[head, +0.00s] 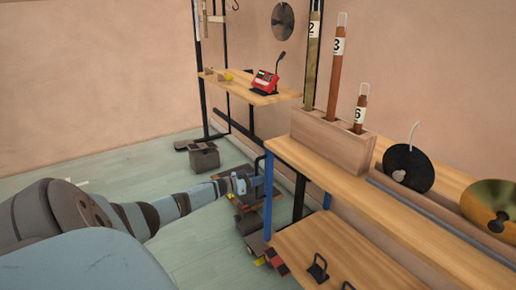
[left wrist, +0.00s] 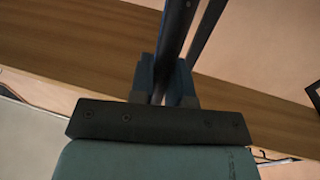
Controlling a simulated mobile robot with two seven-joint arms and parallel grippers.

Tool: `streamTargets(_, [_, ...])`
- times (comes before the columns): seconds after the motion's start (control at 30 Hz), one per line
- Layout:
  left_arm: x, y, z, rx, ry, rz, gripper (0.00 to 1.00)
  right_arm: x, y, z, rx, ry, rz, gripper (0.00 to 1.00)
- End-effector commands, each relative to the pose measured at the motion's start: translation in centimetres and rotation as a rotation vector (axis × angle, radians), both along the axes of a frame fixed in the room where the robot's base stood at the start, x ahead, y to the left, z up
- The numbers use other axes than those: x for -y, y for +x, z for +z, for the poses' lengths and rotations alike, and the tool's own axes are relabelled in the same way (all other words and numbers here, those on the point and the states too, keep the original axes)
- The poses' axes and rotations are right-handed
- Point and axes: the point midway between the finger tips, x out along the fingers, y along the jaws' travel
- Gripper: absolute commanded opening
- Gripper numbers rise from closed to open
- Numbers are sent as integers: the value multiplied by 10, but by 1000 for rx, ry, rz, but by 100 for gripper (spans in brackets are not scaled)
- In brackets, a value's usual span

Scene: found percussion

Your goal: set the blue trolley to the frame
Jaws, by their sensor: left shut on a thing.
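The blue trolley has a wooden top (head: 340,186), a blue corner post (head: 268,195) and a lower wooden shelf (head: 300,252). My left gripper (head: 250,182) is at its near left end, beside the blue post. In the left wrist view my left gripper (left wrist: 163,82) is shut on a dark upright bar (left wrist: 177,35), which looks like the trolley's handle. A wooden board crosses behind the bar. The black frame (head: 201,90) stands at the back against the wall, with a wooden shelf (head: 262,92). A floor gap shows between frame and trolley. My right gripper is out of view.
A wooden block (head: 330,142) on the trolley holds several numbered tubes. A black disc (head: 408,168) and a brass cymbal (head: 492,205) stand at the right. A red device (head: 265,82) sits on the frame's shelf. A grey bin (head: 204,157) is on the floor. Floor at left is clear.

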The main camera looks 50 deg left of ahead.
Motion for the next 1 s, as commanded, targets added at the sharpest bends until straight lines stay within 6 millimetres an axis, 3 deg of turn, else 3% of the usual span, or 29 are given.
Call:
streamTargets(0.37, [-7,-1,2,-1,3,13,0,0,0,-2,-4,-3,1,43])
streamTargets(0.4, [-7,-1,3,-1,3,13,21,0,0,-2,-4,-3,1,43])
streamTargets(0.5, [-7,0,2,0,3,13,41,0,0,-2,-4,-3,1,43])
streamTargets(0.83, [-5,-3,2,-1,1,7,41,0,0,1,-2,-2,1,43])
streamTargets(1.0, [-11,-26,4,-5,2,7,41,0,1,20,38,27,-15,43])
